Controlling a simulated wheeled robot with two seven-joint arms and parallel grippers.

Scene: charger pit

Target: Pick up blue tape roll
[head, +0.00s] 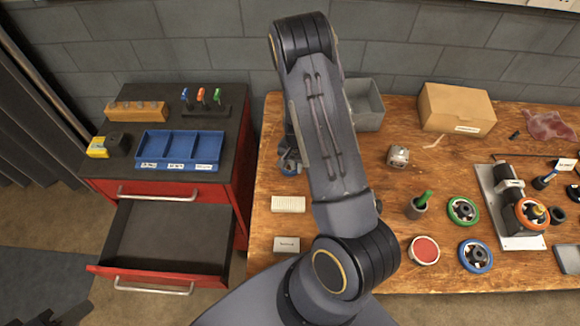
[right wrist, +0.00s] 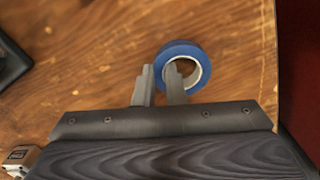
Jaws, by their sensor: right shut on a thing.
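The blue tape roll (right wrist: 178,49) lies at the table edge in the right wrist view. My right gripper (right wrist: 160,75) is shut on its band, with one finger in the roll's hole and the other outside it. My right gripper (head: 291,155) is mostly hidden there behind my own arm. I cannot tell whether the roll touches the table.
A grey bin (head: 366,112) and a cardboard box (head: 455,107) stand at the back of the table (head: 330,225). Several handwheels and a motor rig (head: 510,200) fill the right side. Left of the table is a red cabinet (head: 215,215) with an open drawer (head: 165,240) and a blue tray (head: 180,146).

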